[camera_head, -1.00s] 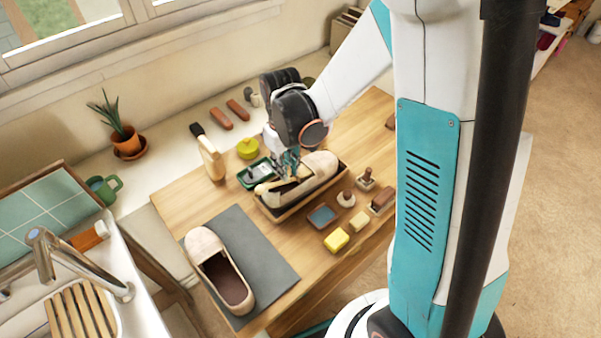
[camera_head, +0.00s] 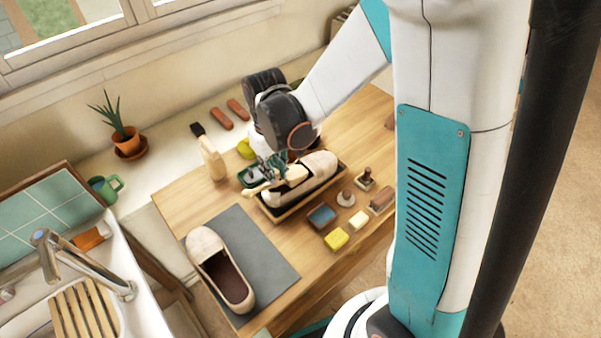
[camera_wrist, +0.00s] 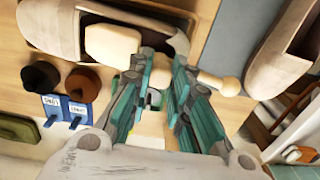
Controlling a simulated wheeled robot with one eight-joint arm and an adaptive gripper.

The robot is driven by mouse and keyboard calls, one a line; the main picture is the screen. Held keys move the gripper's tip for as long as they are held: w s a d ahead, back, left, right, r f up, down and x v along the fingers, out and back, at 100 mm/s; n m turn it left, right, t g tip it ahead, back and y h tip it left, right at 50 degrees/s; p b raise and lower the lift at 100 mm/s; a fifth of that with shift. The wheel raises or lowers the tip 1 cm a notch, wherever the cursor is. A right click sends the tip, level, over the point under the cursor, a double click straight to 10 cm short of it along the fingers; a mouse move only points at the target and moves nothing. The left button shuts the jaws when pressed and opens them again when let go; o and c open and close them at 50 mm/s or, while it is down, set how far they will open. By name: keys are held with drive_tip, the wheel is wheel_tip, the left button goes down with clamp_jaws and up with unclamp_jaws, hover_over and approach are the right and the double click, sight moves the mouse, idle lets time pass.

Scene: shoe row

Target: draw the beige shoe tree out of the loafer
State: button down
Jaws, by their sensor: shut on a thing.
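The loafer (camera_head: 318,166) is beige and lies in a dark-rimmed tray (camera_head: 303,208) on the wooden table, its toe to the upper right. Its dark opening shows in the head view. My gripper (camera_head: 266,178) is above its heel end, shut on the beige shoe tree (camera_head: 256,189). In the wrist view the tree's rounded front block (camera_wrist: 112,46) and its end knob (camera_wrist: 222,84) stick out on either side of my fingers (camera_wrist: 164,68). The block overlaps the loafer (camera_wrist: 45,22) there and seems above the opening; whether they touch I cannot tell.
A second loafer (camera_head: 222,270) lies on a grey mat (camera_head: 262,262) to the left. A wooden-handled brush (camera_head: 212,160) stands behind. A yellow block (camera_head: 336,238), a blue-topped pad (camera_head: 322,215) and small knobbed items are in front.

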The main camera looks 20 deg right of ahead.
drive_tip(key=shift+r, duration=0.1)
idle(0.3)
drive_tip(key=shift+r+p, duration=3.25)
drive_tip(key=shift+r, duration=1.2)
drive_tip(key=shift+f, duration=0.1)
